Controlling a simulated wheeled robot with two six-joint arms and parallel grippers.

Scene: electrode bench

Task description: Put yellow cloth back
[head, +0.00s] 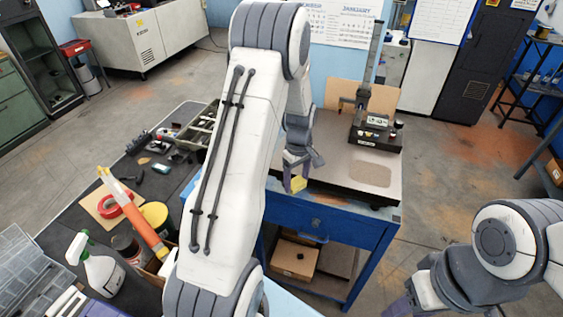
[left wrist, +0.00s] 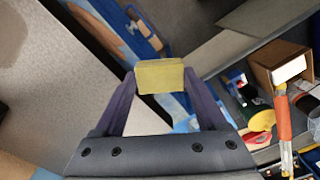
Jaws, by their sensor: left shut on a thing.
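My left gripper (head: 291,178) is shut on the yellow cloth (head: 298,184), above the front edge of the blue bench. In the left wrist view the cloth (left wrist: 160,76) is a small folded yellow block between the two purple fingertips (left wrist: 160,82). Floor and blue bench parts show beyond it. In the head view my left arm and gripper hide part of the bench top. My right gripper (head: 398,303) is at the lower right, cut by the bottom edge; its fingers cannot be read.
The blue bench (head: 333,226) carries a black stand device (head: 376,130) and a brown patch (head: 370,175). To the left, a dark table holds an orange tube (head: 142,228), red tape (head: 115,205), a spray bottle (head: 97,267) and bins. A cardboard box (head: 294,260) sits on the lower shelf.

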